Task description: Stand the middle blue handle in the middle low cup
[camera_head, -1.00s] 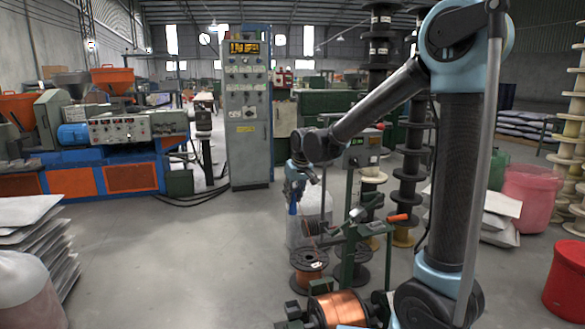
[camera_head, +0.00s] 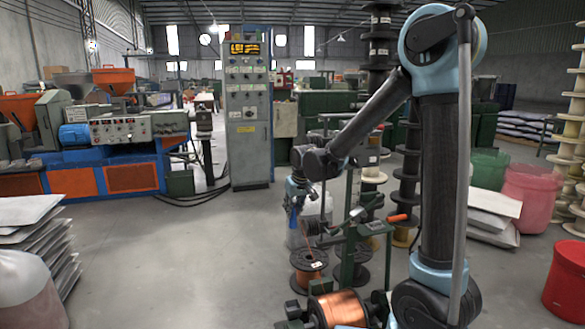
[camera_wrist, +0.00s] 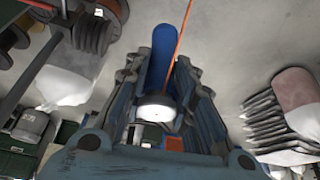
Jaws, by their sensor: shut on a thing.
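My gripper (camera_head: 293,212) hangs in the middle of the head view, small and pointing down beside the winding stand. In the wrist view my gripper (camera_wrist: 158,85) is shut on a blue handle (camera_wrist: 161,45). The handle is a smooth blue rod with a pale, round metallic end between the fingers and its blue length reaching out past the fingertips. In the head view the handle (camera_head: 292,222) is only a small blue spot under the gripper. I cannot make out the middle low cup or other handles in either view.
A copper spool (camera_head: 309,258) stands on the floor below my gripper. A larger copper spool (camera_head: 340,308) lies in front. The green stand (camera_head: 350,230) with an orange-handled lever (camera_head: 397,218) is close right. An orange wire (camera_wrist: 184,28) passes near the handle. Floor at left is open.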

